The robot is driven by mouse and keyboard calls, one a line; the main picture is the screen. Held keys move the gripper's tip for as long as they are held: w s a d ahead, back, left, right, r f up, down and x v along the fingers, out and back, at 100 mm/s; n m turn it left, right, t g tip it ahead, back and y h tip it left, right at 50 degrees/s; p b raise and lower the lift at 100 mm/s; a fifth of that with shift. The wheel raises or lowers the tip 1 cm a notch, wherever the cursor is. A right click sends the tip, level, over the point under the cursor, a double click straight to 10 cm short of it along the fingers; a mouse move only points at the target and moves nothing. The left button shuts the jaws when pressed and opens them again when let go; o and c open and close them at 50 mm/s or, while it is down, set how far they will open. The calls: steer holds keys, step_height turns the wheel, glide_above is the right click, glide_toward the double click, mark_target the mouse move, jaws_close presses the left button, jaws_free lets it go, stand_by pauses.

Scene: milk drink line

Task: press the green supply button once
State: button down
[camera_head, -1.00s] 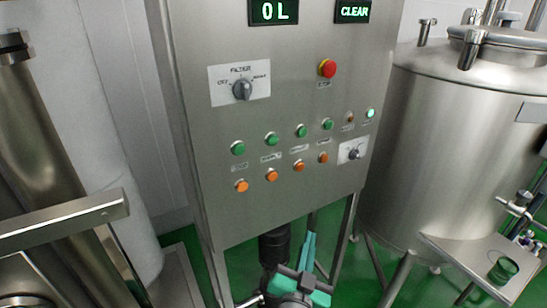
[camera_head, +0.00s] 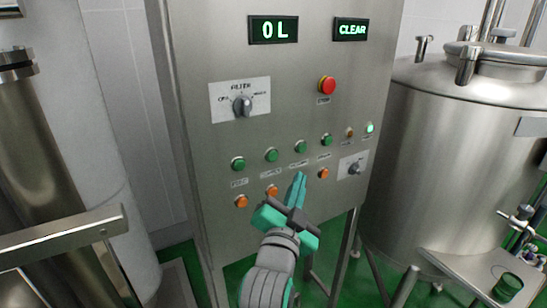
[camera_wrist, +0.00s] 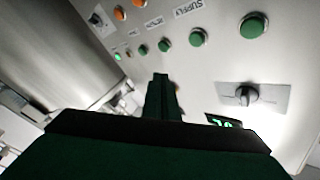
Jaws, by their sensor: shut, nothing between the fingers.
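The green supply button (camera_head: 271,155) is the second from the left in the row of green buttons on the steel panel. In the wrist view, the green supply button (camera_wrist: 198,37) has the SUPPLY label beside it. My gripper (camera_head: 299,176) is shut and empty, its fingers pointing up in front of the panel, just below the third green button. In the wrist view, my fingertips (camera_wrist: 160,76) appear left of and below the supply button, apart from it in the picture. Whether the fingertips touch the panel cannot be told.
Other green buttons (camera_head: 301,146) flank the supply button, with orange buttons (camera_head: 241,201) below; my gripper hides one. A selector knob (camera_head: 242,106), a red stop button (camera_head: 327,85) and displays reading 0 L (camera_head: 273,30) and CLEAR (camera_head: 351,29) are above. A steel tank (camera_head: 440,150) stands right.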

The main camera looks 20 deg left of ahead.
steer(key=w+a, duration=0.5)
steer(key=a, duration=0.2)
steer(key=shift+w, duration=0.2)
stand_by(2.3)
steer(key=shift+w+a, duration=0.25)
steer(key=shift+a, duration=0.05)
steer(key=shift+w+a, duration=0.3)
steer(key=shift+a, duration=0.05)
stand_by(0.8)
stand_by(0.4)
steer(key=shift+s+d, duration=0.55)
steer(key=shift+d, duration=0.15)
steer(key=shift+s+d, duration=0.8)
steer(key=shift+d, duration=0.2)
steer(key=shift+s+d, duration=0.75)
steer(key=shift+d, duration=0.2)
